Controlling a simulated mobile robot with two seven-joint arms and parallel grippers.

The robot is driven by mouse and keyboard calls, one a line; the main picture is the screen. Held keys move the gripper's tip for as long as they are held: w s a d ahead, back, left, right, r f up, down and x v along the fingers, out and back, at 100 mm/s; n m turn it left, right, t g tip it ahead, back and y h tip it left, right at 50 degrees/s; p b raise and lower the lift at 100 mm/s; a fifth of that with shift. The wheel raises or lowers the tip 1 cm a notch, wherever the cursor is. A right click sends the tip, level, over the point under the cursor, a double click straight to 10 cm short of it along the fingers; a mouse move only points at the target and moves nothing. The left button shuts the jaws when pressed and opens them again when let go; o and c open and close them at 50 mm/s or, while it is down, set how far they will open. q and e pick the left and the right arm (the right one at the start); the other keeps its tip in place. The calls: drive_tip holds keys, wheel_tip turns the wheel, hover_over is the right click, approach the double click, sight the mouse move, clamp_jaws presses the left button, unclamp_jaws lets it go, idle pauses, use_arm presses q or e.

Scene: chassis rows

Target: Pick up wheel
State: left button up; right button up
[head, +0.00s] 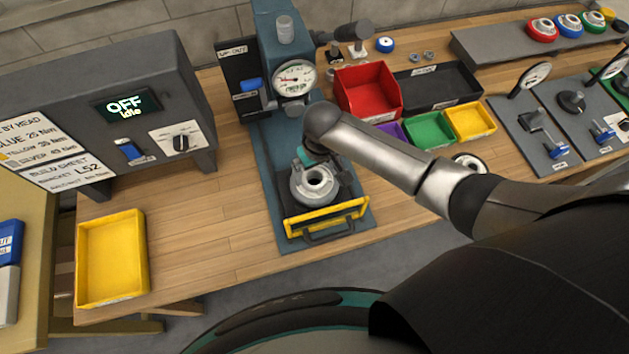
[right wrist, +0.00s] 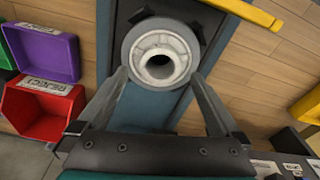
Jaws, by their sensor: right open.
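A light grey wheel (head: 315,184) with a round centre hole lies flat on the dark fixture of the blue press (head: 262,185). The wheel (right wrist: 159,55) also shows from above in the right wrist view. My right gripper (right wrist: 158,75) is open, with one finger on each side of the wheel's near part. I cannot tell whether the fingers touch it. In the head view my right arm reaches over the press base, and its fingertips are mostly hidden. My left gripper is not in view.
A yellow-fronted drawer handle (head: 327,216) is at the press's front. Red (head: 368,91), green (head: 428,130) and yellow (head: 470,121) bins stand to the right. A grey control box (head: 110,110) and yellow tray (head: 112,258) are left. Another round part (head: 470,162) lies beyond my arm.

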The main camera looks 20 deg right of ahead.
sight(315, 175)
drive_tip(key=shift+w+f, duration=0.2)
drive_tip(key=shift+f, duration=1.45)
drive_tip(key=shift+r, duration=0.1)
clamp_jaws()
